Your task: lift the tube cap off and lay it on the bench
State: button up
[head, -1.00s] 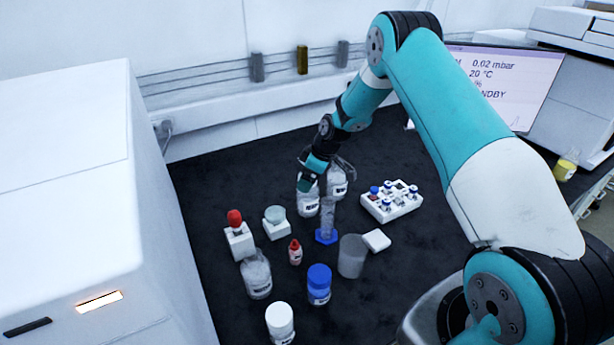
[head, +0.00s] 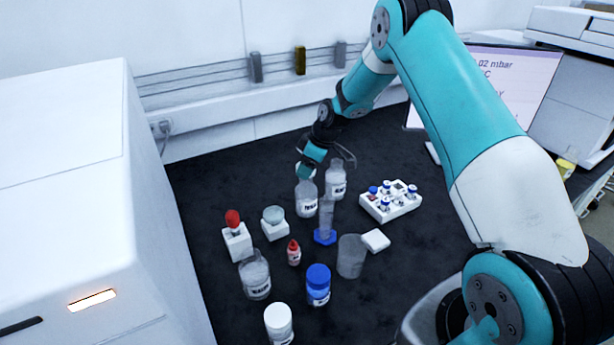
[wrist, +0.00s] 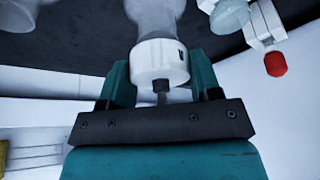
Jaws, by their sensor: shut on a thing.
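My gripper (head: 304,174) is just above a clear labelled bottle (head: 306,202) on the bench (head: 225,290). In the wrist view my gripper (wrist: 160,75) is shut on the tube cap (wrist: 158,62), a white round cap with a short grey stem. The clear bottle (wrist: 152,15) shows directly beyond the cap. A small gap seems to show between the gripper and the bottle top, but I cannot tell how far the cap is from the neck.
A second clear bottle (head: 336,183) with a bent tube stands close on the right, and a cylinder (head: 326,218) in front. A vial rack (head: 390,216), a beaker (head: 351,258) and a red-topped item (head: 233,220) stand around. Dark bench at the back left is clear.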

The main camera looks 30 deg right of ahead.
notch_tip(320, 180, up, 20)
jog(key=p, duration=0.1)
jog(key=shift+r, duration=0.2)
dwell(0.5)
dwell(0.3)
jog(key=s+a+f+m+h, duration=0.1)
jog(key=s+a+f+m, duration=0.15)
jog(key=f, duration=0.35)
jog(key=s+a+f+m, duration=0.2)
jog(key=a+f, duration=0.1)
jog(key=f, duration=0.3)
jog(key=s+f+m+t+h, duration=0.1)
jog(key=s+f+m, duration=0.3)
jog(key=s+f, duration=0.4)
jog(key=s+h, duration=0.1)
jog(key=s, duration=0.2)
jog(key=shift+s+a+f, duration=0.3)
jog(key=shift+a+f, duration=0.05)
jog(key=shift+a, duration=0.05)
jog(key=shift+m, duration=0.25)
